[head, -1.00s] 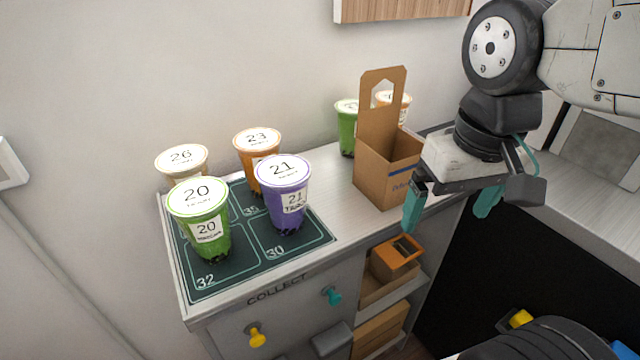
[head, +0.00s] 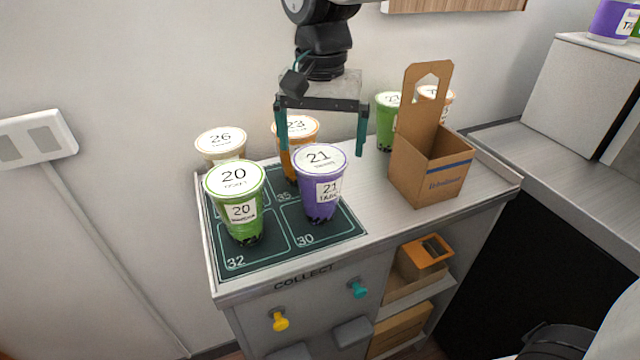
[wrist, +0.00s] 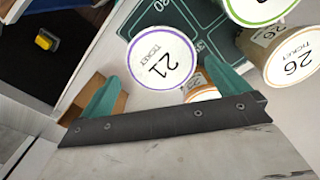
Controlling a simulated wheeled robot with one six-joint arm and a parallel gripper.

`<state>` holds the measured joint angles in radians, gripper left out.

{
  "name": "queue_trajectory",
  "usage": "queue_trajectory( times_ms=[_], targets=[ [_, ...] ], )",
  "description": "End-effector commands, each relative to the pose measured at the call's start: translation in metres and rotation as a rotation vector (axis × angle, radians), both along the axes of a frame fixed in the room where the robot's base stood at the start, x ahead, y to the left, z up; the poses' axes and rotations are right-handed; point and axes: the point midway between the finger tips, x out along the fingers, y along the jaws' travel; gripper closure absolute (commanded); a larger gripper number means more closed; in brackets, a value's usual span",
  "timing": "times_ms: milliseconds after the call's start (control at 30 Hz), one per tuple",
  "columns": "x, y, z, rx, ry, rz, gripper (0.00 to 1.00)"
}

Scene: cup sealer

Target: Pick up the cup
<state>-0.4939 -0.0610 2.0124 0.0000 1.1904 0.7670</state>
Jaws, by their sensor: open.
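Several sealed cups stand upright on a dark green numbered mat (head: 275,254). They are a green cup 20 (head: 244,222), a purple cup 21 (head: 321,196), an orange cup 23 (head: 284,165) and a pale cup 26 (head: 222,150). My gripper (head: 321,152) is open and empty, fingers pointing down, above and behind the purple cup. In the wrist view, the purple cup's lid (wrist: 160,62) lies ahead of the open teal fingers (wrist: 168,92). The orange cup (wrist: 203,92) is partly hidden by the gripper, and cup 26 (wrist: 295,58) is at the right.
A cardboard carrier (head: 425,172) with a tall handle stands on the counter to the right. Bare counter (head: 375,200) lies between mat and carrier. The wall is close behind.

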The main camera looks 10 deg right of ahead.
Motion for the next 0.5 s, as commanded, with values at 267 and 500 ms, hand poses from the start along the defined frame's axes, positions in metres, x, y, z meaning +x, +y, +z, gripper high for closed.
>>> queue_trajectory(
  times_ms=[267, 500],
  targets=[
    [0.001, 0.001, -0.04, -0.001, 0.002, 0.001, 0.0],
    [0.001, 0.001, -0.045, 0.0, 0.0, 0.001, 0.0]
  ],
)
